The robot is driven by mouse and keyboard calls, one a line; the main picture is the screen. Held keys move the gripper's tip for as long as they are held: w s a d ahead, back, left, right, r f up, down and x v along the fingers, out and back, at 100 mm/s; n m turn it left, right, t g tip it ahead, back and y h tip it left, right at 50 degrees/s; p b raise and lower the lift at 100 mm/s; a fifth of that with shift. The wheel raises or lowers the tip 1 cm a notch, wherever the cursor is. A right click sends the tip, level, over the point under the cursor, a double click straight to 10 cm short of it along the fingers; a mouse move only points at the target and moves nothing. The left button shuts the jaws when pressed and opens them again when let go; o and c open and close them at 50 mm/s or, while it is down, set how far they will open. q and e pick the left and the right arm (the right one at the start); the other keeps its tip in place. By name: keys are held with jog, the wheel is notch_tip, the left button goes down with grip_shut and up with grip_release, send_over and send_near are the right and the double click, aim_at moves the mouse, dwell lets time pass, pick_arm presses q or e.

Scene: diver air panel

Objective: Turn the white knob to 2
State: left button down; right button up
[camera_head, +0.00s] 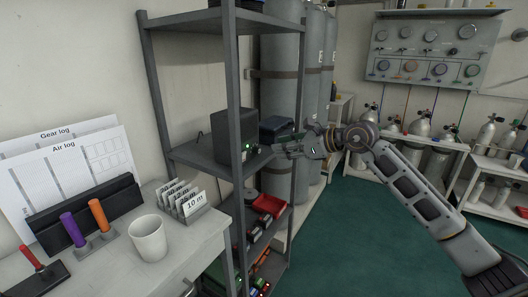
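A grey panel (425,52) with several round gauges and small knobs is on the back wall at the upper right. Its knobs are too small for me to tell which is the white knob or to read any number. My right arm comes in from the lower right, and my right gripper (284,147) is by the middle shelf, left of and well apart from the panel. Its fingers are small against the dark shelf, so I cannot tell whether they are open or shut. No held object can be made out. My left gripper is not in view.
A dark box (235,136) with a green light stands on the grey shelf rack (200,154), close to my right gripper. A white mug (148,239) and number cards (192,203) are on the left table. Tall cylinders (281,85) stand behind the rack. The green floor (350,245) is clear.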

aim_at(260, 150)
jog(key=x, duration=0.6)
jog(key=shift+b, duration=0.35)
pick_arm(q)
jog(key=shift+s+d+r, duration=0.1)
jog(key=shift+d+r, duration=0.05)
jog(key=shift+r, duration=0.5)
pick_arm(e)
jog(key=shift+x, duration=1.15)
grip_shut()
